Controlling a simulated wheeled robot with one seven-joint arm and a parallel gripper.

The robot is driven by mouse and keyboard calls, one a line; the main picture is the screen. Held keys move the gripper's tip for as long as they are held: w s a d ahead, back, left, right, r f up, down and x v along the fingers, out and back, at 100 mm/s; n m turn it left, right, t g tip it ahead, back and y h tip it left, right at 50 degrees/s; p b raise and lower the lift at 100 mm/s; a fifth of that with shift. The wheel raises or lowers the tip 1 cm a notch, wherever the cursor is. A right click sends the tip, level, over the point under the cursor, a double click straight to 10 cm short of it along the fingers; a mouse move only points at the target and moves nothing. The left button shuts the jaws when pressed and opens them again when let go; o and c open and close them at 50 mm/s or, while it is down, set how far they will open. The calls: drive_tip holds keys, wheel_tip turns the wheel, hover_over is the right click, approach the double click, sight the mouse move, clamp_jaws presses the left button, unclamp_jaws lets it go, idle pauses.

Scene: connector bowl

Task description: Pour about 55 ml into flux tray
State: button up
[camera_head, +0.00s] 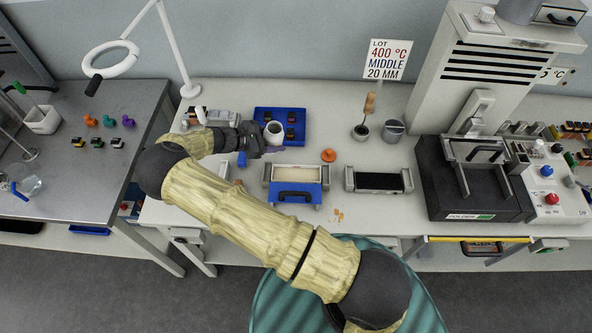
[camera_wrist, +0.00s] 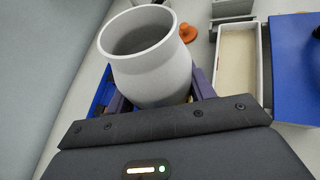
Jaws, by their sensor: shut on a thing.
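My gripper (camera_head: 258,147) is shut on a white round cup (camera_head: 274,131), which also shows large in the wrist view (camera_wrist: 150,55). The cup's open mouth faces up and looks slightly tilted in the wrist view; its inside is grey and I cannot tell how much liquid it holds. The tray also shows at the right of the wrist view (camera_wrist: 238,60). The cup is apart from it.
A blue bin (camera_head: 291,113) with dark parts is behind the cup. An orange knob-shaped piece (camera_head: 328,155) lies behind the tray's right end. A dark-floored tray (camera_head: 378,181) stands to the right, with a grey cup (camera_head: 393,130) behind.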

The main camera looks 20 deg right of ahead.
drive_tip(key=shift+s+d+f+m+t, duration=0.1)
drive_tip(key=shift+s+f+m+t, duration=0.25)
drive_tip(key=shift+f, duration=0.25)
drive_tip(key=shift+s+d+r+m+t+y, duration=0.1)
drive_tip(key=shift+m+t+y, duration=0.15)
drive_tip(key=shift+m+y, duration=0.1)
drive_tip(key=shift+s+d+m+t+y, duration=0.25)
drive_tip(key=shift+s+m+t+y, duration=0.2)
drive_tip(key=shift+m+t, duration=0.2)
drive_tip(key=shift+f+m, duration=0.25)
drive_tip(key=shift+f, duration=0.1)
drive_tip(key=shift+w+f+m+t+y+b, duration=0.15)
drive_tip(key=shift+f+m+t+y+b, duration=0.25)
drive_tip(key=shift+m+t+b, duration=0.6)
drive_tip(key=shift+w+a+r+m+t+b, duration=0.15)
drive_tip(key=shift+r+m+t+b, duration=0.25)
drive_tip(key=shift+r, duration=0.3)
drive_tip(key=shift+f+m+t+y+b, duration=0.35)
drive_tip(key=shift+t+b, duration=0.2)
drive_tip(key=shift+b, duration=0.4)
drive_tip(key=shift+r, duration=0.1)
drive_tip(key=shift+r+m, duration=0.15)
drive_tip(key=shift+m, duration=0.1)
